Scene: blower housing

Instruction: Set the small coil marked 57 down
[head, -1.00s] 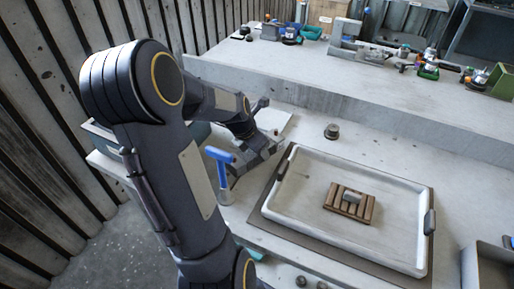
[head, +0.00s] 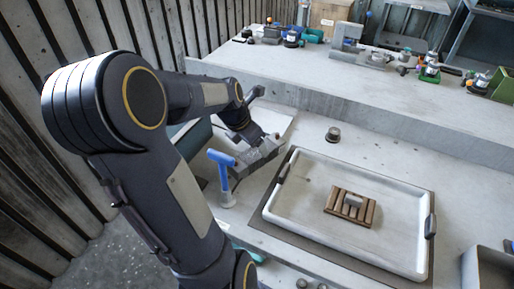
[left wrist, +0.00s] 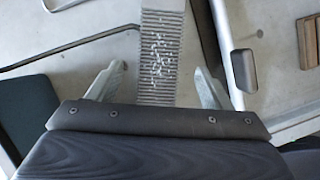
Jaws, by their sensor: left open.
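My left gripper (left wrist: 160,72) is open, with its two pale fingers spread in the left wrist view. Between them shows a grey, finely ribbed piece (left wrist: 162,50) with white marks, apart from both fingers. It may be the small coil; I cannot read a 57 on it. In the head view my left gripper (head: 268,152) is low over the table, just left of the white tray (head: 284,215). Whether the ribbed piece rests on the table is unclear. A small grey block (head: 353,200) sits on a brown slatted rack (head: 338,212) in the tray. My right gripper is out of view.
A blue-handled tool (head: 221,158) stands left of the tray, close to my left arm. A dark round pot (head: 333,134) stands behind the tray. A grey bin (head: 486,268) is at the lower right. The raised ledge behind holds several tools. The table right of the pot is clear.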

